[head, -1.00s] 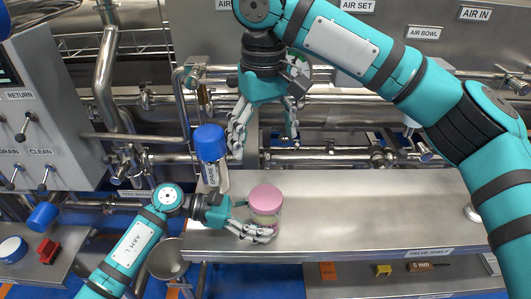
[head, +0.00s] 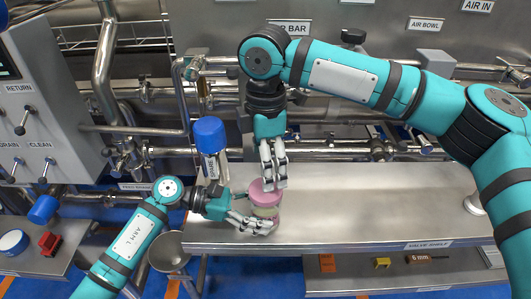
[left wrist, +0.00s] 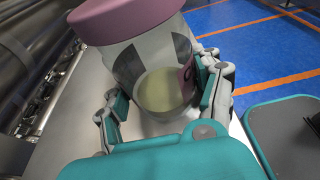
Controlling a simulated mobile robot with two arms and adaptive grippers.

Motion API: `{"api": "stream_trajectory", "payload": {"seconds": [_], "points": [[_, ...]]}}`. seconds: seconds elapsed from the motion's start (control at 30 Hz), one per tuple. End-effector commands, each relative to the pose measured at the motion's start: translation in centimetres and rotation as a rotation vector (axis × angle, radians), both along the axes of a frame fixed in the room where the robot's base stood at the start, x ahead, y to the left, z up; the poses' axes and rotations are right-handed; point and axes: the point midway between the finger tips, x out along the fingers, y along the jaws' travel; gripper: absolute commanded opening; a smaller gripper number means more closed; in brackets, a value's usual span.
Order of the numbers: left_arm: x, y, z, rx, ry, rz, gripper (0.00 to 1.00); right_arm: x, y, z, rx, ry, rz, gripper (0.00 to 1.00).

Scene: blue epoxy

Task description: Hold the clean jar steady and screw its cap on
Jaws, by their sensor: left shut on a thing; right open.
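The clear jar (head: 266,212), with pale contents low inside, stands upright at the left end of the steel shelf. Its pink cap (head: 257,190) sits on top; the frames do not show whether its thread is engaged. My left gripper (head: 264,222) is shut around the jar's lower side. In the left wrist view, its fingers flank the jar (left wrist: 150,68) below the cap (left wrist: 120,16). My right gripper (head: 275,184) points down over the cap, open, with its fingertips at or just above it. Its fingers hide part of the cap; contact is unclear.
The steel shelf (head: 370,205) is clear to the right of the jar. Pipes and valves run behind it. A steel bowl (head: 168,252) hangs lower left. A lower shelf in front holds small items.

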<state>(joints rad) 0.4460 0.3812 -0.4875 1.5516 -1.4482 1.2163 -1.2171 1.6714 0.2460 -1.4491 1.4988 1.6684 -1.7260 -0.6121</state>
Motion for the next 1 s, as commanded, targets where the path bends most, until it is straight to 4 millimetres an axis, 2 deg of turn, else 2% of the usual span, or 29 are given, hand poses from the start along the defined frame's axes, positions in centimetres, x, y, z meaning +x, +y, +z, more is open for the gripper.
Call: {"api": "stream_trajectory", "payload": {"seconds": [0.3,0.5,1.0], "points": [[0.0,0.0,-0.1,0.002,0.002,0.000,0.08,-0.1,0.0,-4.7,0.001,0.004,-0.001,0.87],[0.0,0.0,-0.1,0.002,0.002,0.000,0.08,-0.1,0.0,-6.5,0.000,0.002,-0.003,0.87],[0.0,0.0,-0.1,0.002,0.002,0.000,0.08,-0.1,0.0,-7.1,0.001,0.000,-0.003,0.87]]}}
